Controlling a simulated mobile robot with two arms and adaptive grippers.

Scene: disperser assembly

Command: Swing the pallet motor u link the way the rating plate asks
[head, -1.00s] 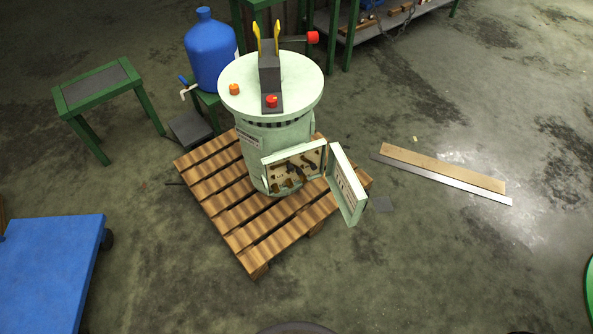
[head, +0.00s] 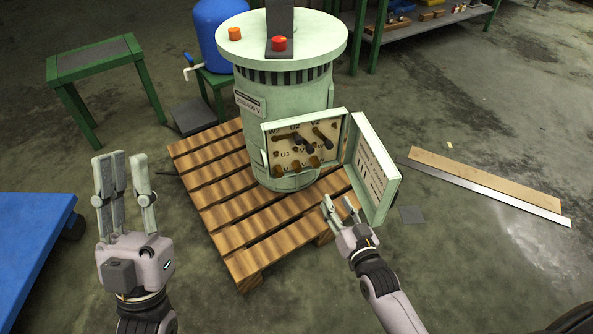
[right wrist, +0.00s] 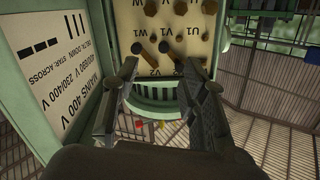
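The pale green pallet motor (head: 284,95) stands upright on a pallet. Its rating plate (head: 250,103) reads 230/400 V. Its open terminal box (head: 266,152) shows the labels W2, U2, V2 above U1 and others. Dark links (head: 322,137) lie near the upper row, some slanting; which one is the u link I cannot tell. The open box door (head: 380,180) carries a card, which in the right wrist view (right wrist: 50,70) reads MAINS 400 V, delta down, star across. My right gripper (head: 339,201) is open and empty below the box. My left gripper (head: 121,168) is open and empty, left of the pallet.
The wooden pallet (head: 238,213) lies under the motor. A red button (head: 279,43) and an orange one (head: 235,33) sit on the motor top. A blue drum (head: 215,35), a green stand (head: 98,58) and a blue cart (head: 35,235) stand left. Boards (head: 490,180) lie right.

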